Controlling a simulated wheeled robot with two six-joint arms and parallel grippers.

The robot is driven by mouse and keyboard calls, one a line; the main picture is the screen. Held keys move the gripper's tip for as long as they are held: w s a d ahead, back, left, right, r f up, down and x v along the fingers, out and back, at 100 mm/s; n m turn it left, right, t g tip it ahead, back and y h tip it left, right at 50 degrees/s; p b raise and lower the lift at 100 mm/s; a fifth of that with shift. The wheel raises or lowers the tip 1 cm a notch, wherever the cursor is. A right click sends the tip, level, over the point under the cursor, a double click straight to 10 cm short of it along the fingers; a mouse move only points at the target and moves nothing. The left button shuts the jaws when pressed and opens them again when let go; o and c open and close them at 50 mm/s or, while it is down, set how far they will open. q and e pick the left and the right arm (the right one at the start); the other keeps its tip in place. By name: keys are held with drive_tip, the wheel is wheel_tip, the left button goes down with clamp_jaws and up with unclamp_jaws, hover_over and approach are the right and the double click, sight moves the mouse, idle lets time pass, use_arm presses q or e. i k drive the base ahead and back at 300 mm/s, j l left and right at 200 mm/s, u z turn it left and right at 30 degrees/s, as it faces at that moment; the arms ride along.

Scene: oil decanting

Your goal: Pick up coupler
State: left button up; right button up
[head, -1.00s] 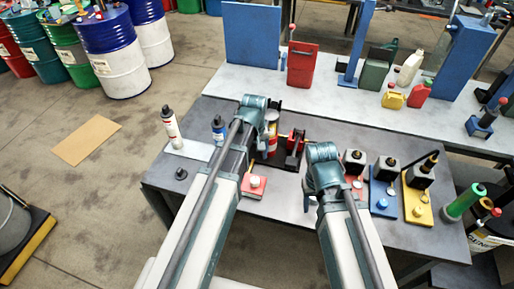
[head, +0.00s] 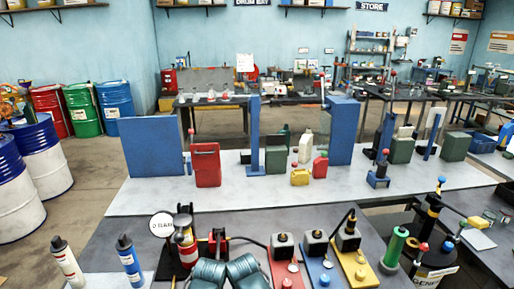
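I cannot tell for sure which thing is the coupler. The two teal parts at the bottom middle belong to my arms, side by side. My gripper fingers do not show, so I cannot see whether they hold anything.
A red-and-white canister (head: 187,252) and a small red device (head: 217,243) stand behind my arms. Two tubes, white (head: 67,262) and blue (head: 129,260), stand at left. A tall black pump (head: 431,219) stands at right. The pale bench (head: 240,200) behind holds several cans.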

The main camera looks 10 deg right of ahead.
sight(352, 220)
drive_tip(key=l, duration=2.8)
drive_tip(key=i+l, duration=0.15)
drive_tip(key=l, duration=0.2)
drive_tip(key=i+l, duration=0.15)
drive_tip(key=l, duration=0.2)
